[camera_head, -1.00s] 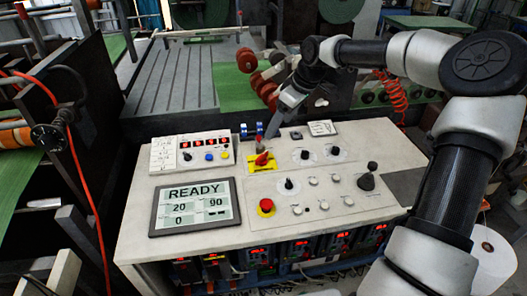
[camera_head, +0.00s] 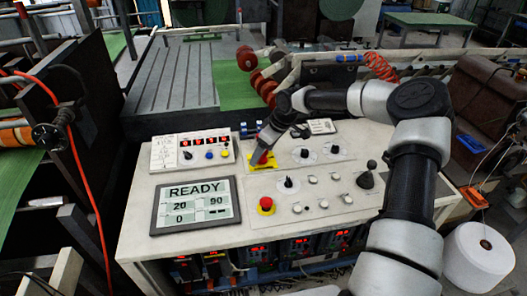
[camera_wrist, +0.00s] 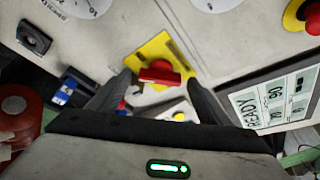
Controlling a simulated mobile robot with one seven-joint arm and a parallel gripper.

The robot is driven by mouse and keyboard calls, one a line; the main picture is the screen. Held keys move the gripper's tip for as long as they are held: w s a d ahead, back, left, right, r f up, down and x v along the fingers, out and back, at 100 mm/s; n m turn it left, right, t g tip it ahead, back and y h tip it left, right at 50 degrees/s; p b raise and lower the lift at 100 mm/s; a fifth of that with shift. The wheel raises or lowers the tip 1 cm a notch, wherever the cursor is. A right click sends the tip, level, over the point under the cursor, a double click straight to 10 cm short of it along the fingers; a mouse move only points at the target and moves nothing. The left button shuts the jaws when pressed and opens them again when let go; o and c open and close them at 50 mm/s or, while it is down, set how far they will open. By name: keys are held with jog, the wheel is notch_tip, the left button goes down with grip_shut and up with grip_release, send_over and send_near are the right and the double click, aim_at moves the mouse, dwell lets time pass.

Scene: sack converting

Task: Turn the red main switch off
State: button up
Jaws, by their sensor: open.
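The red main switch (camera_wrist: 159,75) sits on a yellow plate (camera_wrist: 150,50) on the light console top. In the wrist view its red handle lies roughly crosswise between my two fingers. My gripper (camera_wrist: 160,88) is open, with one finger on each side of the handle and a gap visible at both sides. In the head view my gripper (camera_head: 262,150) is down over the switch (camera_head: 262,158) and partly hides it. I cannot tell whether the fingertips touch the plate.
The display (camera_head: 195,205) reads READY. A panel with red digits (camera_head: 205,142) lies left, black knobs (camera_head: 304,153) right, and a tall black joystick (camera_head: 369,166) farther right.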

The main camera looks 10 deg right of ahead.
jog(key=c, duration=1)
jog(key=shift+c, duration=0.2)
